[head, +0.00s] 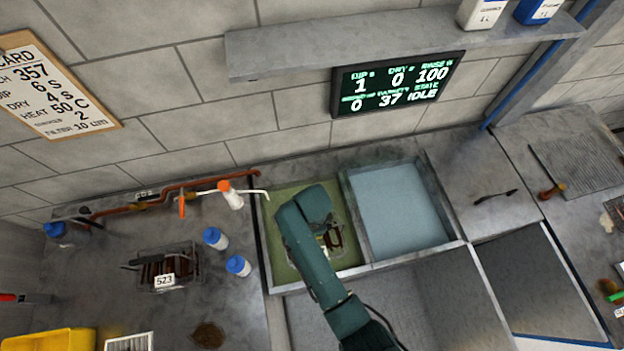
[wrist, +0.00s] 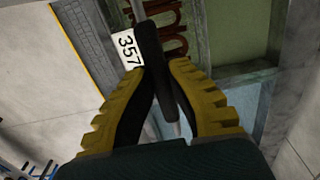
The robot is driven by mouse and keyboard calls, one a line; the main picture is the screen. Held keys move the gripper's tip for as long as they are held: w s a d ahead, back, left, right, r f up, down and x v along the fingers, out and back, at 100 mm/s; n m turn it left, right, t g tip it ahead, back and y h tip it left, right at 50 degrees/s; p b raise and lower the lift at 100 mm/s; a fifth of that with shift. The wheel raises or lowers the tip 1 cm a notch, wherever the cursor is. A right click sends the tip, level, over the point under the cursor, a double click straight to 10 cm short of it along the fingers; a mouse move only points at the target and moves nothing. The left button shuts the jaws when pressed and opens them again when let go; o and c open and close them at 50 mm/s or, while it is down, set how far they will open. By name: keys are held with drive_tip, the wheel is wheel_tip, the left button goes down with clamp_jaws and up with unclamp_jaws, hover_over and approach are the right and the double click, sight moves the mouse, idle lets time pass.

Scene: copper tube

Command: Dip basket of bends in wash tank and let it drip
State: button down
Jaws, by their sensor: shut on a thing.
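My gripper (wrist: 157,70) is shut on the dark handle (wrist: 150,45) of a basket tagged 357 (wrist: 128,47). Copper-coloured bends (wrist: 168,28) show in the basket at the top of the wrist view. In the head view my arm reaches over the left tank (head: 268,238), which holds green liquid. Part of the basket (head: 336,238) shows beside my wrist, within that tank's outline. My arm hides the rest of it and the fingers. I cannot tell whether the basket is in the liquid or above it.
A tank of pale blue liquid (head: 400,207) adjoins on the right. A second basket tagged 523 (head: 170,268) stands on the left bench near white bottles with blue caps (head: 238,266). A spout bottle (head: 231,197) stands at the green tank's edge. The wall display (head: 397,84) reads IDLE.

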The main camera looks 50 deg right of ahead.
wheel_tip(320, 180, down, 5)
drive_tip(key=b, duration=0.4)
drive_tip(key=shift+w+b, duration=0.1)
drive_tip(key=shift+b, duration=0.25)
wheel_tip(320, 180, down, 13)
drive_tip(key=b, duration=0.9)
drive_tip(key=shift+f, duration=0.15)
idle(5.0)
